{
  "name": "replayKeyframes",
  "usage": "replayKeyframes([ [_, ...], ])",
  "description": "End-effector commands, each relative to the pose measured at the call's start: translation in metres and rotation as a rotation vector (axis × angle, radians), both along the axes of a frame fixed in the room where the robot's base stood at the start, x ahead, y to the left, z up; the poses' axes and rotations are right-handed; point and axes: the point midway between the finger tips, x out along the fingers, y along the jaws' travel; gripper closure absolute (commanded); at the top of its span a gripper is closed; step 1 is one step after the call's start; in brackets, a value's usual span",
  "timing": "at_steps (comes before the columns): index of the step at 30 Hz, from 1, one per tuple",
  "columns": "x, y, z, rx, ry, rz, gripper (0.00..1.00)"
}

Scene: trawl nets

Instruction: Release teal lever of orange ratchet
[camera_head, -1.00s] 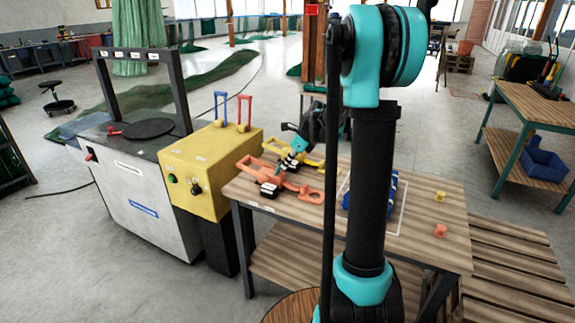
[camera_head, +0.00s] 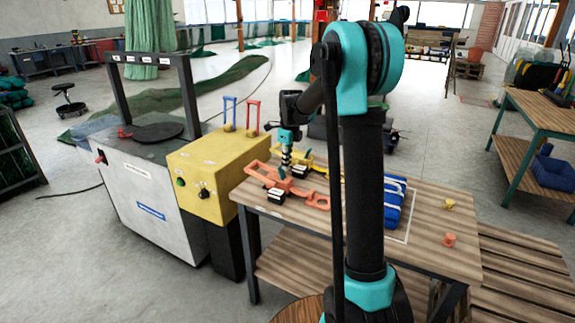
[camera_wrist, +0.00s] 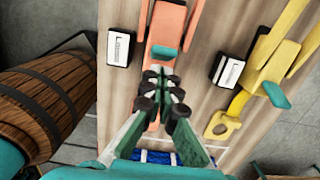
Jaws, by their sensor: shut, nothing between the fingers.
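The orange ratchet (camera_head: 309,198) lies on the wooden table, partly hidden behind my gripper (camera_head: 284,174) in the head view. In the wrist view the orange ratchet (camera_wrist: 169,24) runs up the picture, with its teal lever (camera_wrist: 164,52) across it. My gripper (camera_wrist: 162,78) points down over the orange ratchet, fingers together and empty. Its tips appear just below the teal lever in the wrist view; I cannot tell whether they touch it. A yellow ratchet (camera_wrist: 285,62) with its own teal lever (camera_wrist: 276,94) lies to the right.
Black-and-white labelled blocks (camera_wrist: 123,46) (camera_wrist: 227,69) lie beside the ratchets. A blue bundle (camera_head: 396,204) lies on the table to the right. A yellow machine box (camera_head: 205,170) stands to the left. A barrel (camera_wrist: 50,100) is beside the table. The table's right part is mostly clear.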

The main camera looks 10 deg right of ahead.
Motion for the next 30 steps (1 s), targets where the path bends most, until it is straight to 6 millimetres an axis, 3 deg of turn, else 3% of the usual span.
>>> replayKeyframes([
  [23, 0.000, 0.000, 0.016, 0.002, -0.001, 0.000, 1.00],
  [30, -0.004, -0.021, 0.023, 0.002, -0.001, -0.001, 1.00],
])
